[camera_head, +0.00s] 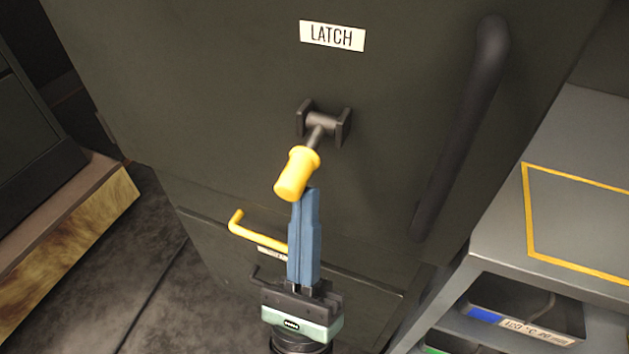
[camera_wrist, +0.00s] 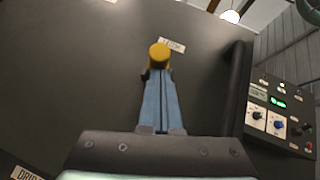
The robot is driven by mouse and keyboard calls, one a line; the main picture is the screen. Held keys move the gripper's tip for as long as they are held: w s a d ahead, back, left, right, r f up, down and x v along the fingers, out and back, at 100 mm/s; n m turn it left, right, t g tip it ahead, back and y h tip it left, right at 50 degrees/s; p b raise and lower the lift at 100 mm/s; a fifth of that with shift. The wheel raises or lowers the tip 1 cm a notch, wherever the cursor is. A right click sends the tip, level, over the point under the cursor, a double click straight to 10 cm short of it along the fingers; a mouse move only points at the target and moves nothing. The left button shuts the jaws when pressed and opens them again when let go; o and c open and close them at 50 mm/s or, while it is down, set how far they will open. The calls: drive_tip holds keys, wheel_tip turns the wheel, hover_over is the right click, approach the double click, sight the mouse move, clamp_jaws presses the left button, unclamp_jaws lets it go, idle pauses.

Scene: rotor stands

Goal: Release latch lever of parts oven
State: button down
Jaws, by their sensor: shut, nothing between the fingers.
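The latch lever (camera_head: 297,173) has a yellow grip on a short dark stem. The stem comes out of a dark bracket (camera_head: 323,122) on the dark oven door (camera_head: 220,90), below a white LATCH label (camera_head: 332,36). The grip points outward from the door, down and slightly left in the head view. My gripper (camera_head: 306,192) is shut and empty, its blue fingers pointing up with the tips just under the grip's lower end. In the wrist view the yellow grip (camera_wrist: 159,55) shows just beyond the fingertips (camera_wrist: 158,76). I cannot tell whether they touch.
A long dark door handle (camera_head: 462,125) stands to the right of the latch. A yellow drawer handle (camera_head: 255,234) lies below left. A grey shelf (camera_head: 500,220) with bins is at right. The wrist view shows a control panel (camera_wrist: 279,113) at right.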

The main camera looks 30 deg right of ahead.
sight(298, 200)
drive_tip(key=r+g+p, duration=0.1)
drive_tip(key=p, duration=0.1)
drive_tip(key=r+m+g+p, duration=0.1)
drive_tip(key=p, duration=0.1)
drive_tip(key=a+r+m+g+p, duration=0.1)
drive_tip(key=p, duration=0.2)
drive_tip(key=shift+s+r+g, duration=0.3)
drive_tip(key=shift+r+g, duration=0.1)
drive_tip(key=r+m+g+y+p, duration=0.1)
drive_tip(key=g+p, duration=0.1)
drive_tip(key=p, duration=0.3)
drive_tip(key=shift+s+r+y, duration=0.1)
drive_tip(key=shift+r+y, duration=0.2)
drive_tip(key=shift+r, duration=0.05)
drive_tip(key=shift+r+p, duration=0.1)
drive_tip(key=shift+p, duration=0.3)
drive_tip(key=shift+r+p, duration=0.35)
drive_tip(key=shift+f, duration=0.1)
